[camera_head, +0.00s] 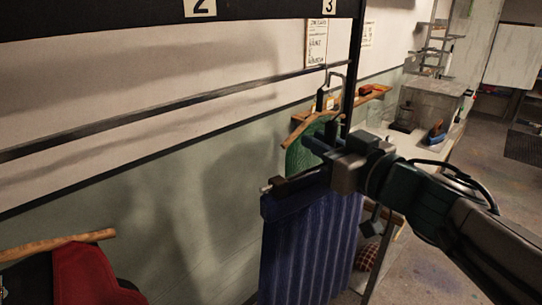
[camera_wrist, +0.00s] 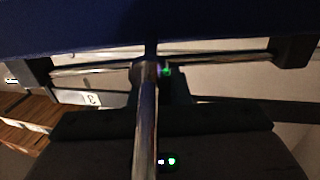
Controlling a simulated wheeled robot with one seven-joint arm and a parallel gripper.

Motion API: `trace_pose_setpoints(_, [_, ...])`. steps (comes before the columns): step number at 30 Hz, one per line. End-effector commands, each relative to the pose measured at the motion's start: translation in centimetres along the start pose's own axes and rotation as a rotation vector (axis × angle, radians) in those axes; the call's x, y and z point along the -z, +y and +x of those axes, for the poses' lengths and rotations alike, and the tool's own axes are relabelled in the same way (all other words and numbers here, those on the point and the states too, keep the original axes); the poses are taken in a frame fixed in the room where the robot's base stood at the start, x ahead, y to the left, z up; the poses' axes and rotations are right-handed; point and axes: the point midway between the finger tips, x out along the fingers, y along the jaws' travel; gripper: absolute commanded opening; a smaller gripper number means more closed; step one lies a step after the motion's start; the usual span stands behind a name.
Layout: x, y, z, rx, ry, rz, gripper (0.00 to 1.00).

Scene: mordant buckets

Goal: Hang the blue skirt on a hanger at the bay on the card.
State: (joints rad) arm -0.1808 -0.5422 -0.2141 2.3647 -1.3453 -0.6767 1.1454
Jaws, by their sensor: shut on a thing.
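The blue skirt (camera_head: 310,245) hangs from a clip hanger (camera_head: 268,188) below my gripper (camera_head: 338,160). My gripper is shut on the hanger; its fingertips are hard to make out in the head view. In the wrist view, the hanger's metal bar (camera_wrist: 100,70) runs between two dark clips, with a metal stem at its middle. The skirt (camera_wrist: 150,25) fills the top there. A dark rail (camera_head: 150,112) crosses the head view. Above it, a dark board carries label 2 (camera_head: 200,7) and label 3 (camera_head: 329,5). A card (camera_head: 316,43) with small, unreadable writing is on the wall.
A green garment (camera_head: 298,158) on a wooden hanger (camera_head: 306,130) is just behind my gripper. A red and black garment (camera_head: 85,275) hangs at lower left. A dark upright (camera_head: 354,70) stands beside label 3. A bench with a blue iron (camera_head: 437,132) is at right.

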Motion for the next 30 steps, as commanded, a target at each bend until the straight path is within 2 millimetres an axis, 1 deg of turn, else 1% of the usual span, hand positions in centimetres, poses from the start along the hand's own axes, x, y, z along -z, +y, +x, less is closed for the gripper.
trace_pose_setpoints(3, [-0.4,-2.1,1.4,0.057,-0.002,0.003,0.0])
trace_pose_setpoints(9, [-1.6,-6.1,3.6,0.151,-0.001,0.004,0.0])
trace_pose_setpoints(13, [-2.2,-7.8,4.3,0.188,0.0,0.003,0.0])
trace_pose_setpoints(17, [-2.5,-8.7,4.7,0.206,0.002,0.001,0.0])
trace_pose_setpoints(22, [-2.7,-8.8,5.3,0.207,0.001,0.001,0.0])
trace_pose_setpoints(30, [-2.8,-9.3,7.3,0.207,0.002,0.001,0.0])
